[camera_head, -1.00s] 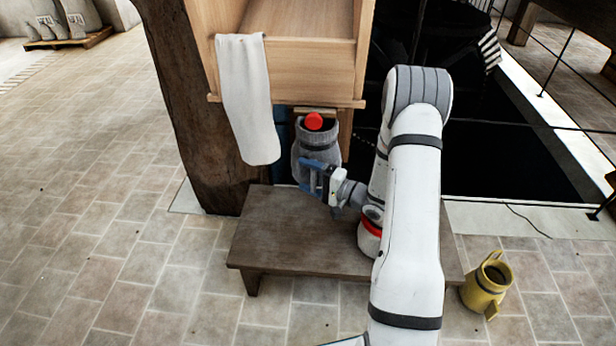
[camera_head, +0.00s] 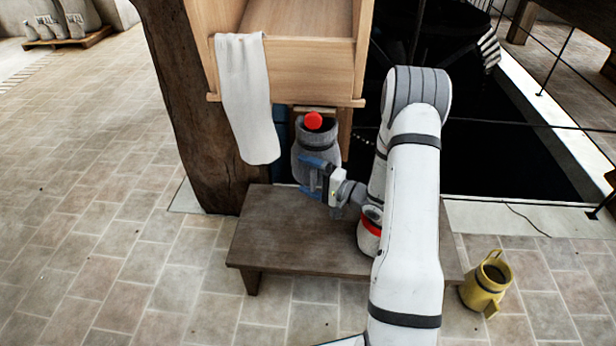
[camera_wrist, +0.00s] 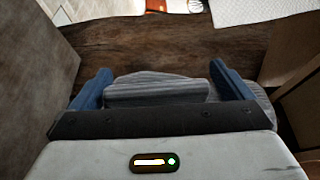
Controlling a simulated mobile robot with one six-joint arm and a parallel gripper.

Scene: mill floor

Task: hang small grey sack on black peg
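The small grey sack (camera_head: 318,139) is upright below the front of the wooden box, at the back edge of the low bench. A red round thing shows at its open top. Whether the sack rests on something or hangs is unclear. My gripper (camera_head: 311,177) is at the sack's lower front, its blue fingers apart. In the wrist view the fingers of my gripper (camera_wrist: 165,85) are wide open, with the grey ribbed sack (camera_wrist: 165,78) between and beyond them. Contact cannot be told. I cannot make out a black peg.
The dark wooden bench (camera_head: 290,235) lies under my arm. A white cloth (camera_head: 248,100) hangs from the wooden box (camera_head: 310,70), left of the sack. A thick wooden post (camera_head: 190,110) stands left. A yellow jug (camera_head: 487,284) stands on the floor right. A dark railed pit is behind right.

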